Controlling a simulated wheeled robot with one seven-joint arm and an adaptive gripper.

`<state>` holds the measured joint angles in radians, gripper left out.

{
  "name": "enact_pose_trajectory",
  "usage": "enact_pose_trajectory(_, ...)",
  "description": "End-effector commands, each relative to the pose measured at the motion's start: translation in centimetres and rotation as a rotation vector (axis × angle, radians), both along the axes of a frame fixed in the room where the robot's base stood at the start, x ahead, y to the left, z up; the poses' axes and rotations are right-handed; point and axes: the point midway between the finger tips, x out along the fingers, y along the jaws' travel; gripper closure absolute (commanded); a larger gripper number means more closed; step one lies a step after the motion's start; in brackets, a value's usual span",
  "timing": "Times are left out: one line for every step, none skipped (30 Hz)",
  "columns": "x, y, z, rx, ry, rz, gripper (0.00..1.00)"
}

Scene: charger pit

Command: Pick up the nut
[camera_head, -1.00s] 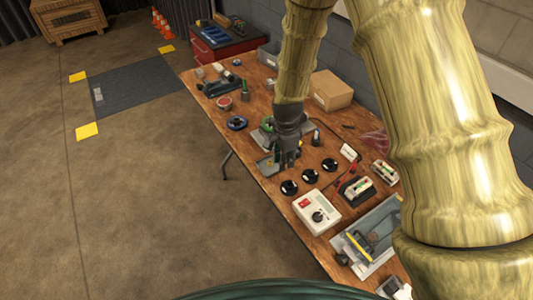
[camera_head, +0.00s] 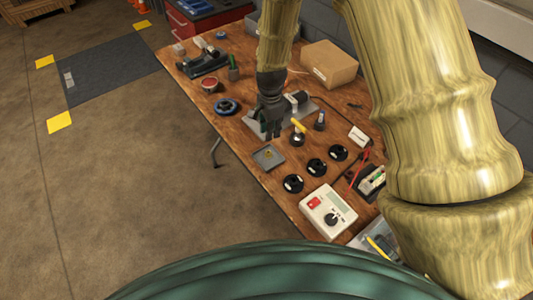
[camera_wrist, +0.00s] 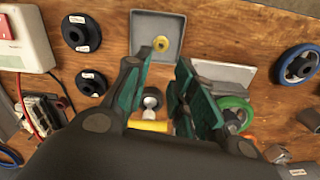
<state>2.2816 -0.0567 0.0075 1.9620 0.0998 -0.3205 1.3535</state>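A small brass-yellow nut (camera_wrist: 160,43) lies in a square grey tray (camera_wrist: 169,20) in the wrist view. In the head view the nut (camera_head: 267,154) is a tiny yellow spot in the tray (camera_head: 257,161) on the workbench. My gripper (camera_wrist: 166,62) is open and empty, with teal fingers. In the wrist view the nut appears beyond the fingertips, between them and nearer the left one. In the head view my gripper (camera_head: 270,133) is above the bench, behind the tray and apart from it.
A yellow-topped item (camera_head: 299,127) stands close to my gripper. A blue ring (camera_head: 227,106) lies left of it. A cardboard box (camera_head: 329,64) is at the back.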

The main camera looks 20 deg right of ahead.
Motion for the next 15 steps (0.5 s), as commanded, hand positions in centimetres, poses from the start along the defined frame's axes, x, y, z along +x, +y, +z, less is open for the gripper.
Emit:
enact_pose_trajectory(0.0,0.0,-0.6,0.000,-0.001,0.000,0.75)
enact_pose_trajectory(0.0,0.0,-0.7,0.000,0.000,0.000,0.75)
enact_pose_trajectory(0.0,0.0,-0.8,0.000,0.000,0.000,0.75)
enact_pose_trajectory(0.0,0.0,-0.9,0.000,0.000,0.000,0.75)
enact_pose_trajectory(0.0,0.1,-1.0,0.000,0.000,0.001,0.75)
enact_pose_trajectory(0.0,0.1,-1.2,0.000,0.000,0.002,0.75)
enact_pose_trajectory(0.0,0.1,-1.5,0.000,0.000,0.002,0.75)
enact_pose_trajectory(0.0,0.1,-1.7,0.000,0.000,0.002,0.75)
enact_pose_trajectory(0.0,0.1,-2.2,0.000,0.001,0.002,0.75)
enact_pose_trajectory(0.0,0.2,-2.5,0.000,0.002,0.002,0.75)
enact_pose_trajectory(0.0,0.2,-2.9,0.001,0.002,0.002,0.75)
enact_pose_trajectory(-0.1,0.2,-3.4,0.001,0.002,0.002,0.75)
enact_pose_trajectory(-0.1,0.2,-3.7,0.001,0.002,0.002,0.75)
enact_pose_trajectory(0.0,0.1,-4.0,0.000,0.001,0.002,0.75)
enact_pose_trajectory(0.0,0.1,-4.4,0.000,0.001,0.002,0.75)
